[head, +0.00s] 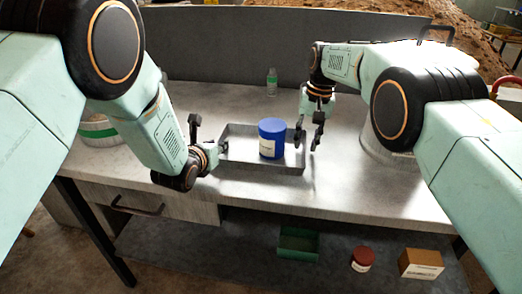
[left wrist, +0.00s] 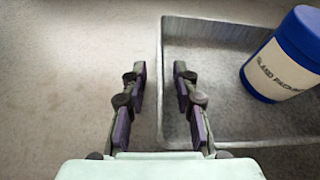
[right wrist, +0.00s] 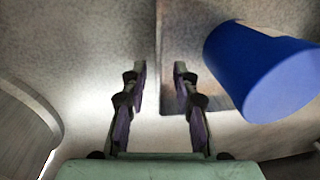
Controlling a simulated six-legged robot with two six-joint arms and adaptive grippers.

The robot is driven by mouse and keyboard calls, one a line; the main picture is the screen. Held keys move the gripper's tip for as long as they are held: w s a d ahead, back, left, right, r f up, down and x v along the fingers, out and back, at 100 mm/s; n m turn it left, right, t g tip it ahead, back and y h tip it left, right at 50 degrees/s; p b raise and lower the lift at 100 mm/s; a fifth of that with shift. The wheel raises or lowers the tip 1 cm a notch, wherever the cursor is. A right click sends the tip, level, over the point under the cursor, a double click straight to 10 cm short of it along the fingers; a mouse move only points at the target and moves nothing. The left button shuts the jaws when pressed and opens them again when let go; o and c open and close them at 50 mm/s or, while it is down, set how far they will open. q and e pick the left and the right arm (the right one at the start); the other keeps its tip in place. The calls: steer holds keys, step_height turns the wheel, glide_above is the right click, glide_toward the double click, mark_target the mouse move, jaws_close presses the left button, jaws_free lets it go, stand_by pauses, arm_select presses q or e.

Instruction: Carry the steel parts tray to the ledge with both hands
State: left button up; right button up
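The grey steel parts tray (head: 232,163) lies flat on the table, with a blue jar (head: 271,138) standing inside it. My left gripper (head: 222,147) is at the tray's left end. In the left wrist view its fingers (left wrist: 161,75) are apart, one on either side of the tray's left wall (left wrist: 163,110). My right gripper (head: 308,138) points down at the tray's right end. In the right wrist view its fingers (right wrist: 160,75) are apart, with the tray's wall (right wrist: 160,45) between them. I cannot tell whether either touches the wall. I cannot pick out the ledge for certain.
A small green bottle (head: 271,82) stands behind the tray before a grey back panel (head: 230,50). A round container (head: 100,131) stands left. On the lower shelf are a green bin (head: 298,243), a red-lidded jar (head: 361,259) and a cardboard box (head: 421,264).

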arm_select(q)
steer(key=shift+w+d, duration=0.1)
arm_select(e)
steer(key=shift+d+f, duration=0.1)
steer(key=shift+f, duration=0.05)
arm_select(q)
steer(key=shift+c, duration=0.8)
arm_select(e)
steer(key=shift+c, duration=0.8)
arm_select(q)
jaws_close()
arm_select(e)
jaws_close()
arm_select(q)
steer(key=shift+w+r, duration=0.1)
